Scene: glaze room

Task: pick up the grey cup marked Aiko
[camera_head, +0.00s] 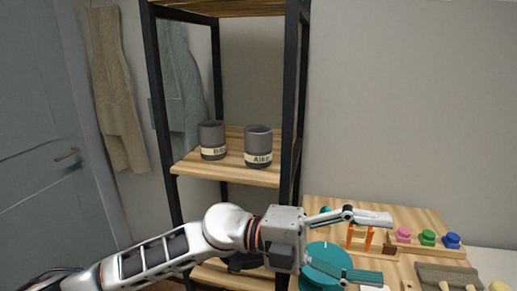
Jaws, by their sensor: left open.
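The grey cup marked Aiko (258,141) stands upright on the wooden shelf board (215,170), near its right front, with its pale name band facing me. A second grey cup (212,134) stands upright to its left; its band is hard to read in full. My left gripper (380,247) is open, with its fingers pointing right over the worktable. It is below and to the right of the Aiko cup, well apart from it. I see nothing held between its fingers. My right gripper is out of view.
Black posts (293,100) frame the shelf. The wooden worktable (420,215) holds a teal round piece (327,260), pink (403,234), green (428,237) and blue (452,240) small items, and a grey cloth (450,274). An apron (118,90) hangs left.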

